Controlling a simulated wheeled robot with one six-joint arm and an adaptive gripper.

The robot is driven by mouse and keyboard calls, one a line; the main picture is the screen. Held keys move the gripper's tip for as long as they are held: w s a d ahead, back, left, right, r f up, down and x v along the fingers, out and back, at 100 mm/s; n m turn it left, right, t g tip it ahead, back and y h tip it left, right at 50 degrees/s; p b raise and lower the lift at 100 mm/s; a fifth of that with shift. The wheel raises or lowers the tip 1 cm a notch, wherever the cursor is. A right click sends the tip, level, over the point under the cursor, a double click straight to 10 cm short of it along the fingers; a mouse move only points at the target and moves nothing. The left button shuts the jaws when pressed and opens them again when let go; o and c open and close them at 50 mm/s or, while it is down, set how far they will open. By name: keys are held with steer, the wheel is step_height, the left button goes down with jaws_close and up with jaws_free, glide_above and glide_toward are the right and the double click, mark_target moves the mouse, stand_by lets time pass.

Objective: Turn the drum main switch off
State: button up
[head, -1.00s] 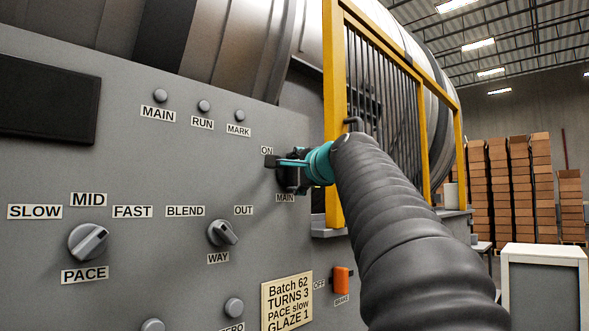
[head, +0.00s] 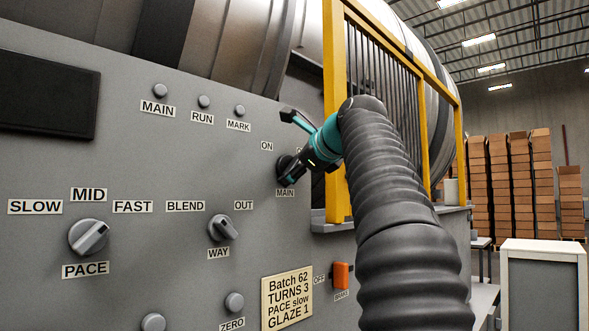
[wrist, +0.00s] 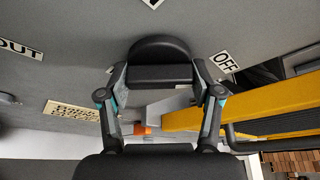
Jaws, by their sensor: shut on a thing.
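The main switch is a black knob (wrist: 160,52) on the grey panel. Its dark base (head: 283,163) shows beside my gripper in the head view, above a MAIN label (head: 285,193). My gripper (wrist: 160,76) is shut on the knob, one finger on each side of its bar in the wrist view. In the head view my gripper (head: 291,150) is tilted and covers most of the knob. The ON label (head: 266,146) is at its upper left. The OFF label (wrist: 225,62) is just right of the knob in the wrist view and mostly hidden in the head view.
The yellow guard frame (head: 336,110) stands close on the right. The PACE knob (head: 88,237), WAY knob (head: 223,229) and orange switch (head: 341,276) are on the same panel. The MAIN lamp (head: 160,90) looks grey and unlit.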

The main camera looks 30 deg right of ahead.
stand_by(0.4)
steer(key=o, duration=1.1)
steer(key=shift+o, duration=0.2)
steer(key=v, duration=1.2)
steer(key=shift+d+r, duration=0.1)
